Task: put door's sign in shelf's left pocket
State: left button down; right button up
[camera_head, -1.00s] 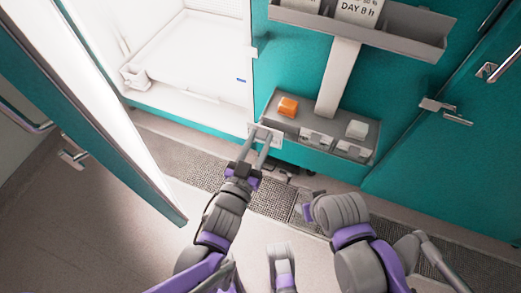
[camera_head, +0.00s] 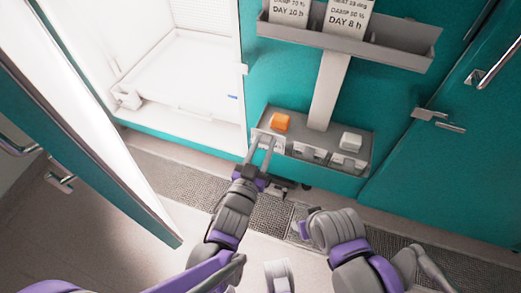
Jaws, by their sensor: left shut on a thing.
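My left gripper (camera_head: 264,144) is shut on a small white card (camera_head: 275,147), at the front left corner of a low grey shelf (camera_head: 360,171). The card's face is too small to read, and the fingers cover part of it. I cannot tell whether the card touches the shelf. Two similar whitish plates (camera_head: 308,153) show along the shelf front to the right. An orange block (camera_head: 281,122) and a white block (camera_head: 350,141) sit on the shelf top. My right gripper (camera_head: 304,229) is by the floor grating; its fingers cannot be made out.
A grey trough (camera_head: 390,52) higher on the teal wall holds two printed signs, "DAY 10 h" (camera_head: 290,10) and "DAY 8 h" (camera_head: 348,17). A chamber door (camera_head: 95,150) stands open at left, beside the white chamber interior (camera_head: 185,70). The floor in front is mostly clear.

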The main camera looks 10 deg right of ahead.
aim_at(270, 134)
pick_arm(q)
jog(key=shift+w+d+f+b, duration=0.1)
jog(key=shift+w+d+f, duration=0.1)
jog(key=shift+w+d, duration=0.4)
jog(key=shift+w+d+f+b, duration=0.1)
jog(key=shift+w+d+f, duration=0.2)
jog(key=shift+w, duration=0.5)
jog(key=shift+w+d+f+b, duration=0.1)
jog(key=shift+w+d, duration=0.45)
jog(key=shift+w, duration=0.15)
jog(key=shift+w, duration=0.1)
jog(key=shift+f+b, duration=0.35)
jog(key=shift+b, duration=0.25)
dwell(0.4)
jog(key=shift+f+b, duration=0.3)
jog(key=shift+f, duration=0.1)
dwell(0.3)
jog(key=shift+f+b, duration=0.4)
jog(key=shift+b, duration=0.2)
jog(key=shift+f, duration=0.3)
